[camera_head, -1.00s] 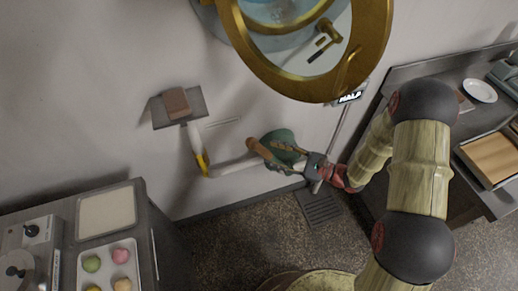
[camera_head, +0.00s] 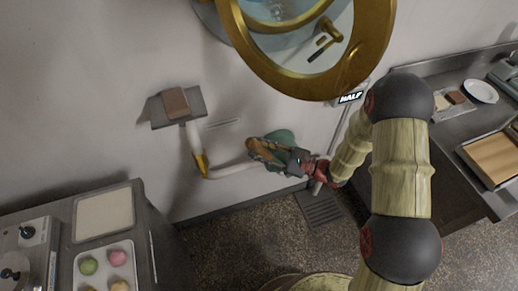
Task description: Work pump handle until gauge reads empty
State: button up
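The pump's green body (camera_head: 283,137) is on the wall at the centre, with a white hose running left from it. Its brown wooden handle (camera_head: 256,146) is in front of the body. My gripper (camera_head: 272,153) is at the handle, reaching in from the right. Its fingers overlap the handle and are too small to show whether they are closed on it. The gauge label (camera_head: 350,97) reads "HALF" and is to the upper right of the pump, beside my arm.
A brass-rimmed porthole (camera_head: 243,54) swings open above the pump. A small shelf (camera_head: 160,117) holds a brown block at left. Counters stand on both sides, with a tray of round pastries (camera_head: 103,268) at left. A floor drain (camera_head: 320,208) lies below.

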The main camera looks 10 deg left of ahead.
jog(key=c, duration=0.6)
grip_shut()
